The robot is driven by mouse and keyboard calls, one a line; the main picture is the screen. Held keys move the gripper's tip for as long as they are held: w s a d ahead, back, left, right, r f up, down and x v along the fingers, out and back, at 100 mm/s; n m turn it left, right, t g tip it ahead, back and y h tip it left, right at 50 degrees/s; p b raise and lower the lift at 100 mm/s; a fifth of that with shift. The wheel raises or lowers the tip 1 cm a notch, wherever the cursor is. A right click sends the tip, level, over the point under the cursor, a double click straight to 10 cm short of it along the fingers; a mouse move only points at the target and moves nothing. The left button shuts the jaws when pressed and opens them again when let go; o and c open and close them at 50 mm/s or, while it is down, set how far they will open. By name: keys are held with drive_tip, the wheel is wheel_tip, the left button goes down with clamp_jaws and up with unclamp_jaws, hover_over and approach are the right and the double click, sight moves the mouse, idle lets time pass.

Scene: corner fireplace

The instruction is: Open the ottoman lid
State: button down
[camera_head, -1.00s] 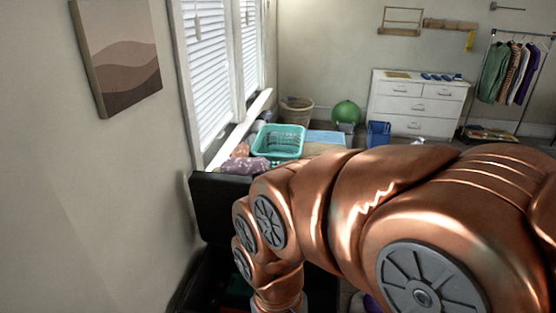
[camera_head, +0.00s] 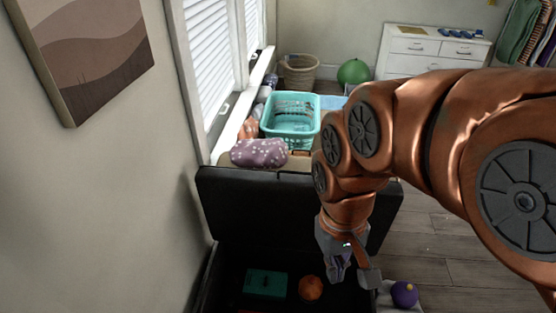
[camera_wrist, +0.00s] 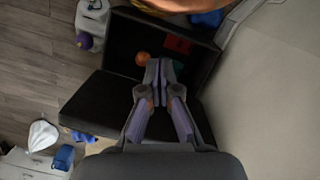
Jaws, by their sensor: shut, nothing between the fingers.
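The ottoman (camera_head: 212,282) is a black box at the bottom of the head view, beside the left wall. Its black lid (camera_head: 255,208) stands raised at the far side, so the inside shows. The lid also shows in the wrist view (camera_wrist: 105,108). Inside lie a teal item (camera_head: 266,283) and an orange ball (camera_head: 311,288). My gripper (camera_head: 352,284) points down in front of the lid, near the ottoman's right side. In the wrist view its fingers (camera_wrist: 160,68) are shut and empty, overlapping the lid and box; contact cannot be told. My arm hides part of the lid's right side.
Behind the lid are a purple dotted cushion (camera_head: 260,152) and a turquoise basket (camera_head: 291,120). A purple ball (camera_head: 404,294) rests on a white thing right of the ottoman. A white dresser (camera_head: 432,50) stands at the back. Wooden floor (camera_head: 450,245) is free at the right.

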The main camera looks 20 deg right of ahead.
drive_tip(key=w+d+f+m+t+b, duration=0.1)
drive_tip(key=w+f+b, duration=0.35)
drive_tip(key=w, duration=1.15)
drive_tip(key=w+d+f+m+t+h+b, duration=0.15)
drive_tip(key=w+b, duration=0.55)
drive_tip(key=w, duration=0.9)
drive_tip(key=w+d+f+m+t+b, duration=0.15)
drive_tip(key=w+b, duration=0.35)
drive_tip(key=w, duration=1.1)
drive_tip(key=w+d+f+t+b, duration=0.1)
drive_tip(key=w+f+b, duration=0.3)
drive_tip(key=w+f, duration=0.35)
wheel_tip(320, 180, down, 8)
drive_tip(key=p, duration=0.1)
drive_tip(key=shift+s, duration=0.2)
drive_tip(key=shift+a, duration=0.1)
drive_tip(key=shift+s+a+f, duration=0.1)
